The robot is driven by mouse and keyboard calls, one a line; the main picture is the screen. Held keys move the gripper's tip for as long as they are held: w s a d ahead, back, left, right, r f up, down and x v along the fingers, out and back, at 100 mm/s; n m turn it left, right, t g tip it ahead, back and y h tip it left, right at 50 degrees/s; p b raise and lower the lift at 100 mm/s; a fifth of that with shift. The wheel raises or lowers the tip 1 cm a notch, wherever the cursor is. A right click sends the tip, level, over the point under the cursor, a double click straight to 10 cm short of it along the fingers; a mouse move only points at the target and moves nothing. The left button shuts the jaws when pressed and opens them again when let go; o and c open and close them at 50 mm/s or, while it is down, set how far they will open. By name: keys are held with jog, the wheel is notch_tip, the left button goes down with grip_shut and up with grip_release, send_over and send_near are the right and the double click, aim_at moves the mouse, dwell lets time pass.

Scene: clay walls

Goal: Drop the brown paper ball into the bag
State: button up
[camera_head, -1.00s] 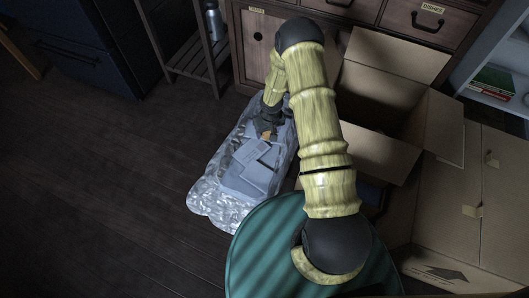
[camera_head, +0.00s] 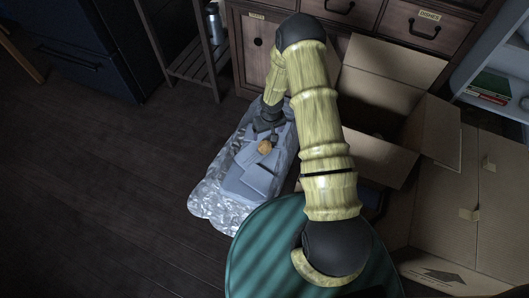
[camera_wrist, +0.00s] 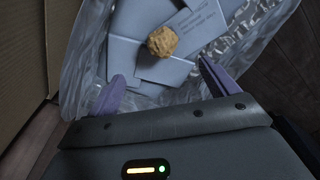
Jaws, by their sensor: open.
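The brown paper ball (camera_head: 265,147) is a small crumpled lump. It also shows in the wrist view (camera_wrist: 162,41), just beyond my open fingers and apart from them. It lies on, or just above, the grey-blue papers in the bag; I cannot tell which. The bag (camera_head: 212,190) is clear, crinkled plastic, lying open on the floor, and it also shows in the wrist view (camera_wrist: 80,62). My gripper (camera_head: 268,128) is over the bag; in the wrist view its purple fingers (camera_wrist: 166,86) are spread with nothing between them.
Grey-blue papers (camera_head: 236,188) fill the bag. An open cardboard box (camera_head: 375,152) stands to its right, with a flattened box (camera_head: 455,215) beyond. A wooden cabinet (camera_head: 268,62) and slatted stand (camera_head: 190,68) are behind. Dark floor (camera_head: 110,200) at left is clear.

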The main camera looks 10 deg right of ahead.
notch_tip(320, 180, up, 14)
jog(key=s+p, duration=0.1)
jog(key=p, duration=0.5)
jog(key=shift+s+d, duration=0.15)
jog(key=shift+s, duration=0.25)
jog(key=shift+w, duration=0.1)
